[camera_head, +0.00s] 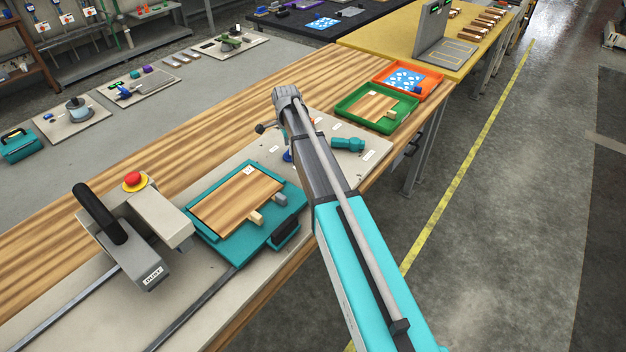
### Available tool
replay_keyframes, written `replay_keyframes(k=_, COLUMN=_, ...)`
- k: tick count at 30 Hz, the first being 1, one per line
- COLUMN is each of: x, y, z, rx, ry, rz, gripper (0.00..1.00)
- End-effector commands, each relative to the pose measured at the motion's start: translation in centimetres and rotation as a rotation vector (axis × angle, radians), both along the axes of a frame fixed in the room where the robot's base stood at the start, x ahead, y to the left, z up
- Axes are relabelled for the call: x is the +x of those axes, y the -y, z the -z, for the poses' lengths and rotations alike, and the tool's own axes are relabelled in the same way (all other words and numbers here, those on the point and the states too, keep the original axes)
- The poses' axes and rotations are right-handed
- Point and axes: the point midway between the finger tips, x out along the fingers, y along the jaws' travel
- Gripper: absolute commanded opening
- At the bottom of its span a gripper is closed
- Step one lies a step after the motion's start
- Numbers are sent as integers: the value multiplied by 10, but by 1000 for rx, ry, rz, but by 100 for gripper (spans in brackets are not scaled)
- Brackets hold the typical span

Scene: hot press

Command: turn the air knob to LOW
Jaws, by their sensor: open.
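The air knob cannot be made out for certain. A small blue part (287,156) shows on the pale board just left of my arm, mostly covered by it. A teal fitting (348,144) lies on the same board right of my arm, with small white labels near it; their text is too small to read. A small dark round part (261,128) sticks out left of my arm; I cannot tell what it belongs to. My arm reaches from the lower right up over the board and hides its middle. My gripper's fingers are not visible.
The hot press has a black handle (100,213), a red button (132,179) and a teal tray (235,245) holding a wooden board (237,199). Green (378,125) and orange (428,93) trays stand at the bench's far end. The floor to the right is clear.

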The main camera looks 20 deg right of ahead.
Motion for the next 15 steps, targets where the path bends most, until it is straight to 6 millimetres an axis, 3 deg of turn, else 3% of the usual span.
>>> replay_keyframes(k=1, x=0, y=0, z=-9, rx=0, ry=0, rz=-1, gripper=60)
replay_keyframes(k=15, x=0, y=0, z=-48, rx=0, ry=0, rz=-2, gripper=60)
